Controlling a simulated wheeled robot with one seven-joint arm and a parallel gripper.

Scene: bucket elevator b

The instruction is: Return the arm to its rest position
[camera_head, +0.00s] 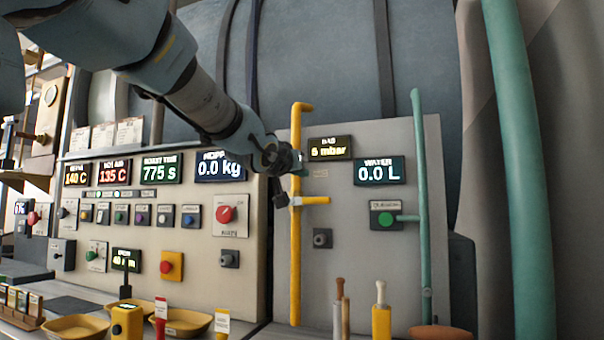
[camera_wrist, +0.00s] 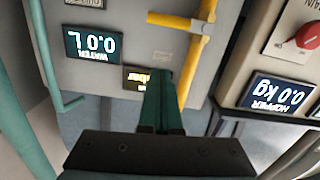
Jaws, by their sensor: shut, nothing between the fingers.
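My arm (camera_head: 205,100) reaches in from the upper left of the head view. My gripper (camera_head: 302,170) is at its end, in front of the upper part of the yellow pipe (camera_head: 296,260), above the pipe's yellow lever (camera_head: 316,200). In the wrist view the two green fingers of my gripper (camera_wrist: 163,78) lie together, shut and empty. Their tips overlap the lower edge of the gas display in that view. The yellow pipe (camera_wrist: 193,62) and its lever (camera_wrist: 172,20) are just beyond and to the right. I cannot tell whether the gripper touches the pipe.
The beige control panel (camera_head: 185,255) with displays and knobs stands at the left. The grey panel (camera_head: 350,280) carries the gas display (camera_head: 330,148), water display (camera_head: 380,171) and green button (camera_head: 385,219). A green pipe (camera_head: 420,150) stands right. Yellow bowls (camera_head: 75,328) and handled tools (camera_head: 381,318) stand in front.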

